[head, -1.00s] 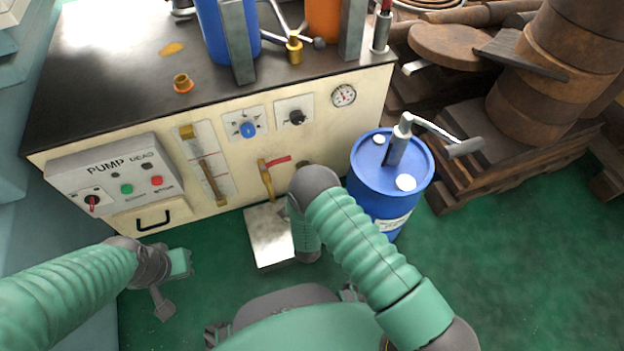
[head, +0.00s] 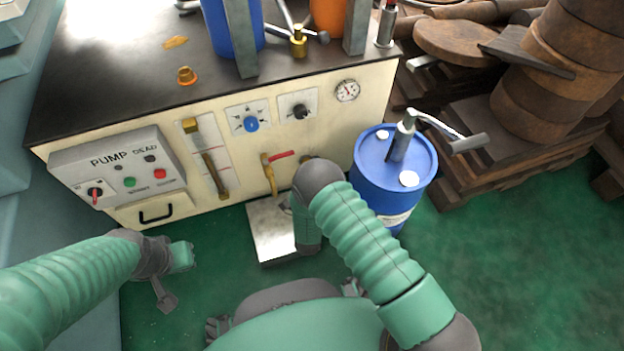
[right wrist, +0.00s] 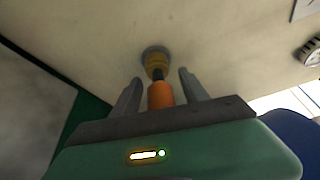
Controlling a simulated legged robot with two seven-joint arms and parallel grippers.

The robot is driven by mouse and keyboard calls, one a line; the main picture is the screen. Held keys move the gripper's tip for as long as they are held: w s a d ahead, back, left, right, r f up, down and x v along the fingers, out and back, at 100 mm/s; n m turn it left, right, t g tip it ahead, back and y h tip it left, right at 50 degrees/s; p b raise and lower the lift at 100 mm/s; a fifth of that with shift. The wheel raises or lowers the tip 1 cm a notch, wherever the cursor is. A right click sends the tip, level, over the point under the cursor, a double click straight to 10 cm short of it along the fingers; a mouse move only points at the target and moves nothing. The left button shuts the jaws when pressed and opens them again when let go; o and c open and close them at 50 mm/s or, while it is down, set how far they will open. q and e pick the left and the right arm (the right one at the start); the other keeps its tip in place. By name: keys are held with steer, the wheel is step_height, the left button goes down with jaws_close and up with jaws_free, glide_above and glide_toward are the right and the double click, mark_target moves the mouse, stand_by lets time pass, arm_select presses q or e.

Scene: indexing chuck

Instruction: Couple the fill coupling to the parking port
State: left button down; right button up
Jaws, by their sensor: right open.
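In the right wrist view an orange cylinder (right wrist: 161,95), which looks like the fill coupling, lies between the two grey fingers of my right gripper (right wrist: 160,75). The fingers are open, with a gap on each side of it. Its dark far end meets a brass fitting (right wrist: 155,62) in a grey ring on the cream panel, apparently the parking port. I cannot tell whether the two are locked together. In the head view my right arm hides this spot. My left gripper (head: 178,277) hangs low at the left, away from the panel; its finger opening is unclear.
The pump box (head: 120,172) juts from the bench front at left. A blue drum (head: 392,172) with a hand pump stands right of my right arm. A red-handled valve (head: 270,172) and a metal floor plate (head: 271,232) are close to that arm. Green floor is free at right.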

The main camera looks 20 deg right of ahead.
steer(key=p+v, duration=0.9)
steer(key=v, duration=0.7)
steer(key=shift+s, duration=0.3)
steer(key=shift+a, duration=0.1)
